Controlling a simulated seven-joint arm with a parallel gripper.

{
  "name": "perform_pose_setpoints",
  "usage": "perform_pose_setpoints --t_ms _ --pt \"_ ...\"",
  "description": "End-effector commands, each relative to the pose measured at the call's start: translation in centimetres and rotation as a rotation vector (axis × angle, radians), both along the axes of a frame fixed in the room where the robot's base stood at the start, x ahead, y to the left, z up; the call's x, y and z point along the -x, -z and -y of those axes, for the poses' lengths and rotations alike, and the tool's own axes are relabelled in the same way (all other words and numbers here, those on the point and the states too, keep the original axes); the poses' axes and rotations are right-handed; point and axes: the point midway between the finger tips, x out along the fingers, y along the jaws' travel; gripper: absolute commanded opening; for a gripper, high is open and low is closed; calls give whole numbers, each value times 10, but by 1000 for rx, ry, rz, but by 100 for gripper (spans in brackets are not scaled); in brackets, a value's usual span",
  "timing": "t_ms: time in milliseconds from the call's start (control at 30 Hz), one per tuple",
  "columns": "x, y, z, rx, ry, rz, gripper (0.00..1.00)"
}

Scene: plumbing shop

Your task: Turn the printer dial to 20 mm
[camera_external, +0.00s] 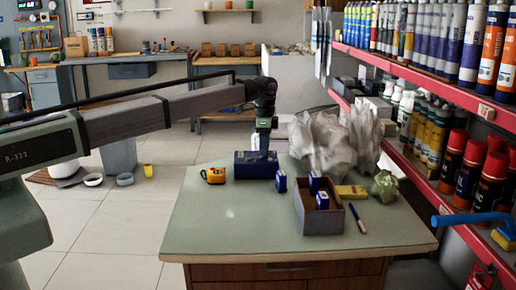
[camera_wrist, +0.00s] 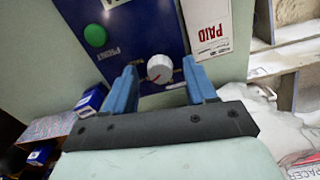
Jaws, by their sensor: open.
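The printer (camera_external: 256,165) is a dark blue box on the back part of the table, below the end of my arm. In the wrist view its blue face (camera_wrist: 135,38) carries a round green button (camera_wrist: 95,36) with lettering beside it. The white dial (camera_wrist: 159,67) has a red mark on its lower left side; scale numbers are not readable. My gripper (camera_wrist: 159,72) is open, its two blue fingers apart, with the dial showing between the fingertips. I cannot tell whether they touch it. In the external view my gripper (camera_external: 262,140) is just above the printer.
On the table (camera_external: 215,225) are a yellow tape measure (camera_external: 213,175), an open box (camera_external: 322,220) with small blue boxes, a pen (camera_external: 357,218) and crumpled plastic bags (camera_external: 320,145). Shelves of cans stand at right. The table's front left is clear.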

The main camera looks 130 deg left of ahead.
Motion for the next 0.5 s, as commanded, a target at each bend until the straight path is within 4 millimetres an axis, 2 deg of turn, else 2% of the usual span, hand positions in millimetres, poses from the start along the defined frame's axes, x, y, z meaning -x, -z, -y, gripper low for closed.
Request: perform_pose_setpoints --t_ms 267,500 --pt "0 1 0 0 0 0 56" --pt "0 1 0 0 0 0 34"
